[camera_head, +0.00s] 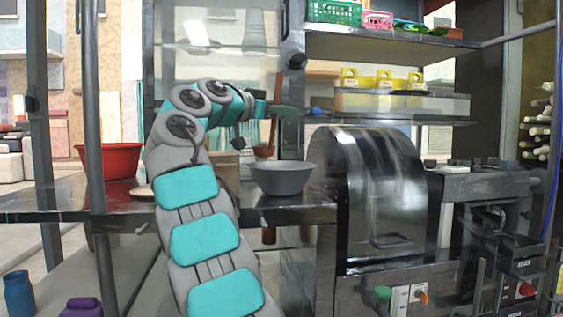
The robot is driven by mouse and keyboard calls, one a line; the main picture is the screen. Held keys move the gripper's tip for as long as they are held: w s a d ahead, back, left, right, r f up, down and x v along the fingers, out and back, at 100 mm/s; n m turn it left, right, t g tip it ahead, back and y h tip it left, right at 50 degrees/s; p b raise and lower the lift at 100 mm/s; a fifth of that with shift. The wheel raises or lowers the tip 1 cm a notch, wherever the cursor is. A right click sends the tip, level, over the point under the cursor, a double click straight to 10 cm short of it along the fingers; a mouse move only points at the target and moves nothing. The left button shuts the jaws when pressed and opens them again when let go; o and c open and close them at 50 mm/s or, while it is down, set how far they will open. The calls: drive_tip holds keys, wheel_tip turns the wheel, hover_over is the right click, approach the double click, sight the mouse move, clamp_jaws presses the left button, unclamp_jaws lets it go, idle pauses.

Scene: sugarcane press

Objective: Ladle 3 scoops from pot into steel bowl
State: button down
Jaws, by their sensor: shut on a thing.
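My gripper (272,108) is at the end of my teal and grey arm, above the counter and left of the press. It appears shut on the thin upright handle of a brown ladle (264,151). The ladle's cup hangs low, just above and behind the left part of the grey steel bowl's rim. The steel bowl (284,181) sits upright on the counter; its inside is mostly out of sight. I cannot make out a pot for certain; my arm hides part of the counter. Whether the ladle holds liquid cannot be seen.
The large metal press housing (385,190) stands close to the right of the bowl. A red basin (108,160) is at the left behind a post (95,120). A shelf (400,108) with yellow holders is at the upper right. The counter (60,203) is mostly bare at left.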

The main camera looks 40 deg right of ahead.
wheel_tip(320, 180, up, 3)
drive_tip(key=p, duration=0.3)
idle(0.5)
